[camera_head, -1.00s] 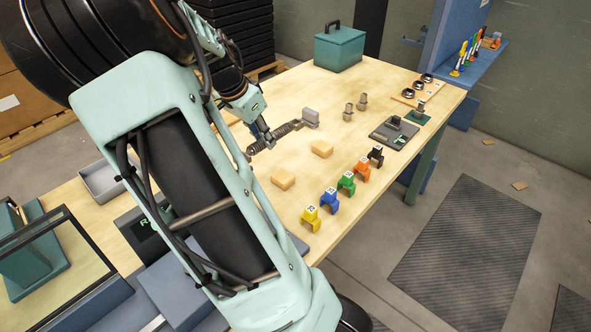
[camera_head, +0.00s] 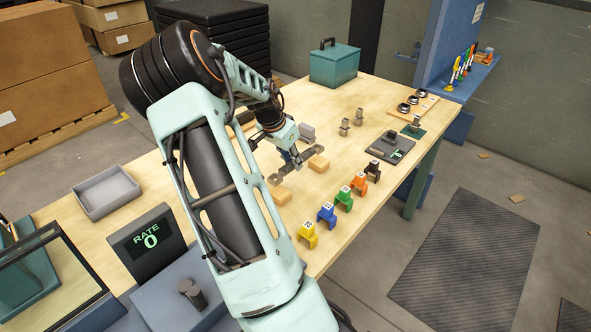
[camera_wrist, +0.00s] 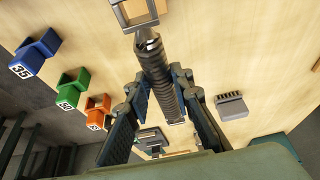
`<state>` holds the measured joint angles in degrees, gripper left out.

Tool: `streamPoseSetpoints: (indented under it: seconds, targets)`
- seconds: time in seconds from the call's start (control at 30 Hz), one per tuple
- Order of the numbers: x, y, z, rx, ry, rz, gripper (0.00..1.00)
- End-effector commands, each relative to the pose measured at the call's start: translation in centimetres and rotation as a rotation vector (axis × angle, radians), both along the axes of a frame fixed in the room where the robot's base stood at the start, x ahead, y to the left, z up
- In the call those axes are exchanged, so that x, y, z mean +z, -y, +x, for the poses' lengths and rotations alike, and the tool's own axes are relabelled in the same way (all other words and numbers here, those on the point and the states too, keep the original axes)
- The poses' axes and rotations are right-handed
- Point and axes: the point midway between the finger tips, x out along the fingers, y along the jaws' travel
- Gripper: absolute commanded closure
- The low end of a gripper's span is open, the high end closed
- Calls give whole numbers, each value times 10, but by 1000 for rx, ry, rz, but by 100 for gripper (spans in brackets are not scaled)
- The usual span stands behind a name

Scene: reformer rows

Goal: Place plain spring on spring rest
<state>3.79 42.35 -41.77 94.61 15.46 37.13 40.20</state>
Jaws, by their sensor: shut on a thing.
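The plain spring is a dark coil with flat grey ends (camera_head: 312,154). In the wrist view the spring (camera_wrist: 158,68) runs lengthwise between the two fingers. My gripper (camera_head: 295,162) is shut on its middle; the fingers also show in the wrist view (camera_wrist: 160,82). Two tan blocks, which look like the spring rest, lie on the table, one near each end of the spring: a near-left block (camera_head: 281,196) and a far-right block (camera_head: 319,165). Whether the spring touches them cannot be told. A square hollow end piece (camera_wrist: 128,22) shows at the spring's upper end in the wrist view.
A grey ribbed block (camera_head: 307,131) stands just behind the spring. A row of numbered coloured pieces (camera_head: 343,198) lines the front edge. Two grey fittings (camera_head: 345,126), a dark plate (camera_head: 388,150) and a teal box (camera_head: 335,64) stand farther off. A grey tray (camera_head: 105,192) lies left.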

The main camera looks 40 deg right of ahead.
Motion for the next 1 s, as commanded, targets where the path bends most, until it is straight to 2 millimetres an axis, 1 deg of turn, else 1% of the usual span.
streamPoseSetpoints:
  seconds: [0.03,0.27,0.3,0.4,0.5,0.73,0.87,0.9,1.0]
  targets:
    - [-4,4,0,-1,0,-1,100]
    - [-17,15,1,0,-1,-1,100]
    - [-21,18,1,-1,-1,0,100]
    - [-37,16,0,-1,-4,1,100]
    - [-47,16,2,0,0,0,100]
    - [-49,16,2,0,1,-1,100]
    - [-53,16,2,0,1,-1,100]
    - [-52,15,2,0,1,0,76]
    - [-52,15,2,1,0,0,65]
